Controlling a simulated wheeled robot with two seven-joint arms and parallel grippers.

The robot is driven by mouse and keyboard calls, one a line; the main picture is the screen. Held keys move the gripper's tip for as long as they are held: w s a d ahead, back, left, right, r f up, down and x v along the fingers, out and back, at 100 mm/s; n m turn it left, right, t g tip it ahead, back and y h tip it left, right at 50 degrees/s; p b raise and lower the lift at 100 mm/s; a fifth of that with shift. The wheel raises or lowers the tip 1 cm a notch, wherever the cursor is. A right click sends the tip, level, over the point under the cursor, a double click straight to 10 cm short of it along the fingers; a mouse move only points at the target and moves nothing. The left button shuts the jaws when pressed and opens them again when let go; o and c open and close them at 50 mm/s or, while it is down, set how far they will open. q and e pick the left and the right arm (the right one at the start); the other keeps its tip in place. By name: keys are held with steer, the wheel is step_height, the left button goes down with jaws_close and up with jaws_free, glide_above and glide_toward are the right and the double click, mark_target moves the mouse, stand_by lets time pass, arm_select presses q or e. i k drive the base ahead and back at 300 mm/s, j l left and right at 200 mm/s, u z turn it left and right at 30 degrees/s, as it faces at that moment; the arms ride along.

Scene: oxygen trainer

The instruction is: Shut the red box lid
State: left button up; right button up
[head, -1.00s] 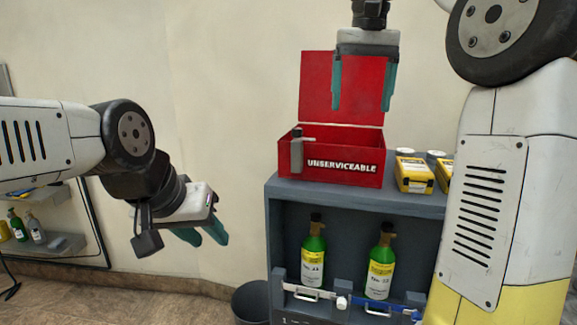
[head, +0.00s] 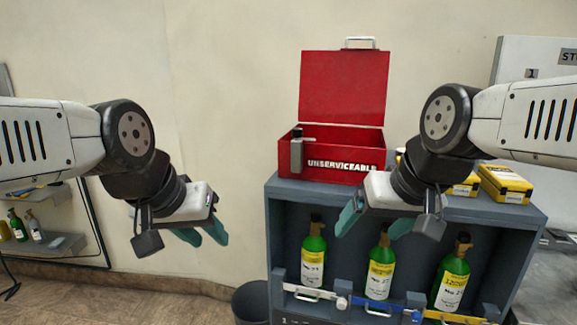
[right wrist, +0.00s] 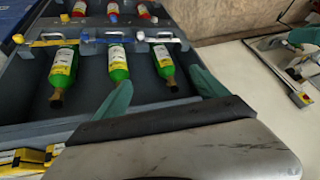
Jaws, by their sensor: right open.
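The red box (head: 335,160) marked "UNSERVICEABLE" stands on top of the grey cabinet. Its red lid (head: 343,88) is open and stands upright at the back, with a metal handle on its top edge. A grey cylinder-like item (head: 297,150) shows at the box's left front. My right gripper (head: 372,226) is open and empty, in front of the cabinet, below and right of the box. Its teal fingers also show in the right wrist view (right wrist: 158,95). My left gripper (head: 204,236) is empty, its fingers apart, left of the cabinet.
The grey cabinet (head: 282,215) holds green bottles (head: 313,255) behind coloured latch bars. Yellow cases (head: 505,184) sit on its top, right of the box. A dark bin (head: 251,302) stands at its lower left. Space above the box is clear.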

mark_target(344, 85)
steer(key=j+z, duration=0.15)
steer(key=z, duration=0.35)
steer(key=i+j+z, duration=0.1)
steer(key=z, duration=0.35)
steer(key=j+z, duration=0.25)
steer(key=z, duration=0.25)
steer(key=j+z, duration=0.2)
steer(key=z, duration=0.3)
steer(key=k+j+z, duration=0.15)
steer(key=j, duration=0.3)
steer(key=k+j+z, duration=0.15)
steer(key=j, duration=0.3)
steer(key=k+j+z, duration=0.15)
steer(key=k+j, duration=0.15)
steer(key=j, duration=0.15)
steer(key=k+j+z, duration=0.1)
steer(key=j, duration=0.25)
steer(key=i, duration=0.35)
